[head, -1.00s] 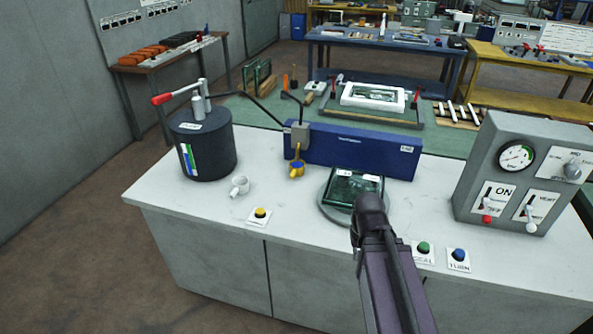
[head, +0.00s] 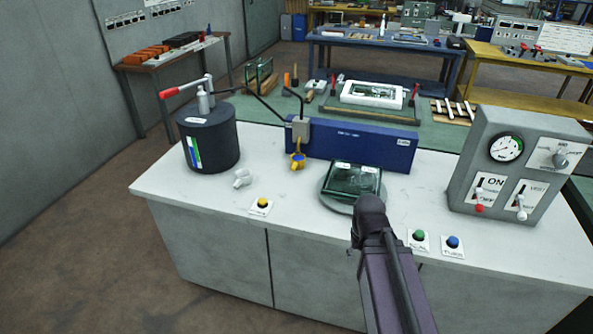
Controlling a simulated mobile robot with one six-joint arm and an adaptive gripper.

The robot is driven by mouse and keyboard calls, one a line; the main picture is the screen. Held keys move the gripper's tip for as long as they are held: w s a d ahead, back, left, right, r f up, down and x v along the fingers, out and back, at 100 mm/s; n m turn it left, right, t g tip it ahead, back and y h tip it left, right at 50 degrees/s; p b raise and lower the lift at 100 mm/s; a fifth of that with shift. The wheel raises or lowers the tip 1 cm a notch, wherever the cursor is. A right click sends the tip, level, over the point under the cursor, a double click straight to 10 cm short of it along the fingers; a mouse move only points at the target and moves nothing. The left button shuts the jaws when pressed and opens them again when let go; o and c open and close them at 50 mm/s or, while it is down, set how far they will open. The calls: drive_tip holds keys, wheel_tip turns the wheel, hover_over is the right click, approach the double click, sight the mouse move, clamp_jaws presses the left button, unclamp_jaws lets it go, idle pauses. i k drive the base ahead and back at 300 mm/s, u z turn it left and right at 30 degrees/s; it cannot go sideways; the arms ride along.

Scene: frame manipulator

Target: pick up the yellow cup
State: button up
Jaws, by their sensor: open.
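A small yellow cup (head: 298,163) with blue showing at its top is at the left front of the long blue machine (head: 362,147), below a grey block. Whether it stands on the counter or hangs from the block is too small to tell. A dark purple link of my arm rises at the lower right of the head view, and its rounded end is in front of the round plate. My gripper's fingers do not show. The visible arm is to the right of the yellow cup, apart from it in the picture.
A white cup (head: 242,178) sits on the white counter (head: 300,215), left of the yellow cup. A black cylinder (head: 211,140) with a red-handled lever is further left. A yellow button (head: 263,204), a round plate (head: 328,200) holding glass and a control box (head: 520,165) are nearby.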

sight(296, 164)
drive_tip(key=k, duration=1.1)
drive_tip(key=u, duration=0.5)
drive_tip(key=i, duration=2.1)
drive_tip(key=z, duration=0.4)
